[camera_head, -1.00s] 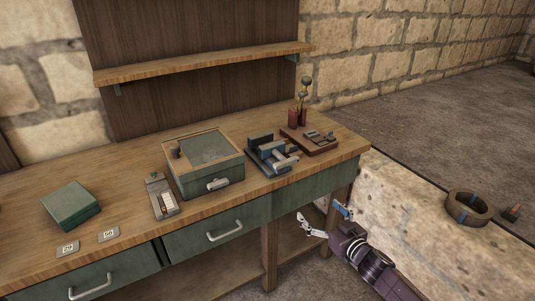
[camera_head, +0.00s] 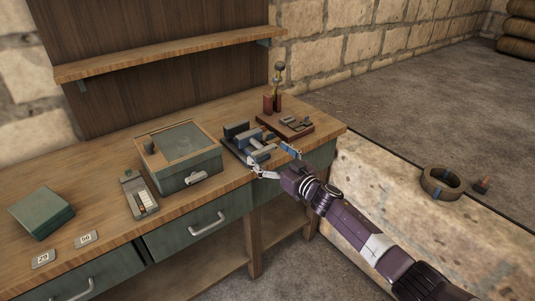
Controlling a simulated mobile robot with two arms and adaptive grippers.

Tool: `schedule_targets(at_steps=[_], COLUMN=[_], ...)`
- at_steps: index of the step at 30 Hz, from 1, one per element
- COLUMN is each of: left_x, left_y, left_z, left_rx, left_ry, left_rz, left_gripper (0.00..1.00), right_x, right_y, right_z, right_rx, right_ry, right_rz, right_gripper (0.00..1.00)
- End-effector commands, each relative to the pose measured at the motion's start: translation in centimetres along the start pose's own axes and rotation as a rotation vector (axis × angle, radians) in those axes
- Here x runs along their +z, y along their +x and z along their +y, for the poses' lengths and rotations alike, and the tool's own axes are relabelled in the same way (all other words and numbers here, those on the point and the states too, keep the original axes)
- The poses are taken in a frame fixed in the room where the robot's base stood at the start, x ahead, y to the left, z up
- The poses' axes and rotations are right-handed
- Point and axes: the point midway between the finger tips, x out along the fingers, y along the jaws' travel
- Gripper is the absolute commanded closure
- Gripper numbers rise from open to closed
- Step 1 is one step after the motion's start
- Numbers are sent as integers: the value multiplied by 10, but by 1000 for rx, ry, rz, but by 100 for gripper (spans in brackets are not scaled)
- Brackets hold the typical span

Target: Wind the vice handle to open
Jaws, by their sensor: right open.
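The vice (camera_head: 241,134) is a dark grey and blue-grey block on the workbench, right of the green box. Its handle at the front is partly hidden by my gripper, and I cannot make out its angle. My right gripper (camera_head: 276,161) is open at the front of the vice, its two fingers spread on either side of the vice's front end. I cannot tell whether they touch it. My left gripper is not in view.
A green box with a glass lid (camera_head: 181,158) stands left of the vice. A brown tray with small parts (camera_head: 286,126) lies behind right. A shelf (camera_head: 170,56) hangs above. A drawer handle (camera_head: 207,224) sticks out below. A ring (camera_head: 442,182) lies on the stone ledge.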

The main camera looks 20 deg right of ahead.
Motion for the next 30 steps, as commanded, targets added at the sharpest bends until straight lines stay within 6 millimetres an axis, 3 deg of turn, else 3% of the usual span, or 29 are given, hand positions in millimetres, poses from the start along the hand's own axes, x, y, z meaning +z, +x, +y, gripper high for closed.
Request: schedule_targets(at_steps=[10,22,30], left_x=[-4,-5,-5], left_y=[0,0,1], left_z=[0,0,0], left_rx=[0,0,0], left_ry=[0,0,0], left_rz=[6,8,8], left_gripper=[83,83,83], right_x=[0,0,0], right_y=[4,3,3], right_z=[0,0,0], right_rx=[-1,0,0], right_ry=[0,-1,-33], right_rz=[0,-1,-1], right_gripper=[10,52,52])
